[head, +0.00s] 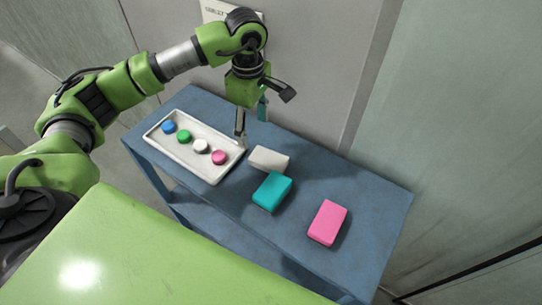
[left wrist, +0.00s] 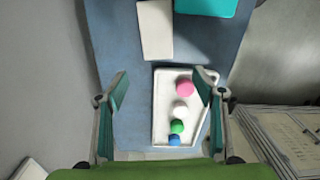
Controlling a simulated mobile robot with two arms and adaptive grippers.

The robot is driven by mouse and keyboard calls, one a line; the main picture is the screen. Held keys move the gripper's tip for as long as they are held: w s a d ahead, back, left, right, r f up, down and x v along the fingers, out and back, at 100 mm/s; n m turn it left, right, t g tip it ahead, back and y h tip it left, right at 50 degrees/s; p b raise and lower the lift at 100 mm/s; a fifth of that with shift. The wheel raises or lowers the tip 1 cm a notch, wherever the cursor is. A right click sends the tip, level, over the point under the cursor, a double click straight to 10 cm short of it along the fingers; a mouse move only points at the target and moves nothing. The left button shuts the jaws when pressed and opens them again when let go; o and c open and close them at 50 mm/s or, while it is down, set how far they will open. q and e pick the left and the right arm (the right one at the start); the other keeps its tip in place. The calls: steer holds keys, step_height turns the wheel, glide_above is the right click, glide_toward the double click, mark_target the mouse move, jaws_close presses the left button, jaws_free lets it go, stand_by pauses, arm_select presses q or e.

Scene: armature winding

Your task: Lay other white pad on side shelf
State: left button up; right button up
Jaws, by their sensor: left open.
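A white pad (head: 268,158) lies flat on the blue side shelf (head: 350,190), between the tray and a teal pad. It also shows at the top of the left wrist view (left wrist: 154,30). My left gripper (head: 251,120) is open and empty, above the shelf's back edge near the tray and the white pad. In the left wrist view its two fingers (left wrist: 160,84) are spread wide, with the tray between and beyond them. My right gripper is in neither view. I see only one white pad on the shelf.
A white tray (head: 205,170) holds a row of blue, green, white and pink round pieces. The teal pad (head: 272,191) lies close beside the white pad. A pink pad (head: 327,222) lies farther right. The shelf's right end is clear. A grey wall stands behind.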

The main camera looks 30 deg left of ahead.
arm_select(q)
steer(key=p, duration=0.1)
glide_above(256, 153)
steer(key=f, duration=0.4)
steer(key=shift+s+a+f, duration=0.2)
steer(key=shift+s+f, duration=0.05)
steer(key=shift+f, duration=0.05)
steer(key=shift+w+d+f, duration=0.1)
steer(key=shift+f, duration=0.45)
step_height(256, 153, down, 5)
steer(key=p, duration=0.3)
steer(key=shift+w+d+r, duration=0.1)
steer(key=shift+w+r, duration=0.05)
steer(key=shift+f, duration=0.25)
steer(key=c, duration=1)
steer(key=shift+c, duration=0.3)
steer(key=shift+r, duration=0.1)
